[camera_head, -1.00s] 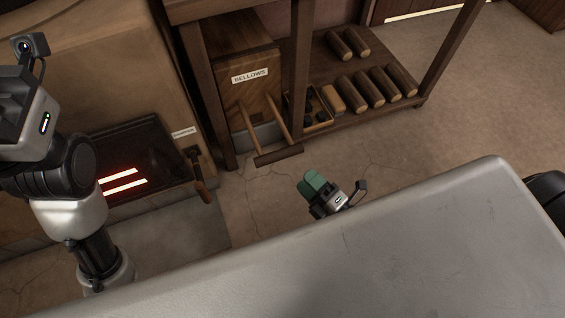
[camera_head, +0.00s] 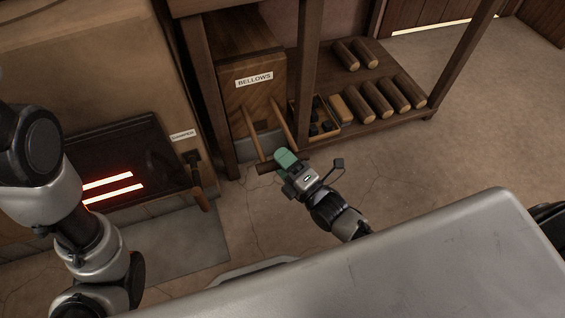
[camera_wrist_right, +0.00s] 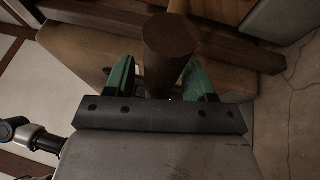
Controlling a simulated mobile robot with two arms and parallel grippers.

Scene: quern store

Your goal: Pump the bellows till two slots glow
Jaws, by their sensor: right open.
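The wooden bellows (camera_head: 252,95), marked with a white label, stands in the lower part of the rack. Two rods run from its front to a dark wooden crossbar handle (camera_head: 265,168). My right gripper (camera_head: 284,160), with green fingers, is at the right end of this handle. In the right wrist view the open fingers (camera_wrist_right: 158,80) stand either side of the dark round handle end (camera_wrist_right: 168,45); I cannot tell whether they touch it. Two slots (camera_head: 110,189) glow reddish-white in the dark furnace front. My left arm shows at the left, but its gripper is out of frame.
A damper lever (camera_head: 196,180) with a wooden grip hangs beside the furnace. A small open box (camera_head: 318,122) of dark pieces and several short logs (camera_head: 378,98) lie on the low shelf. Rack posts (camera_head: 306,75) flank the bellows. The floor (camera_head: 390,165) to the right is open.

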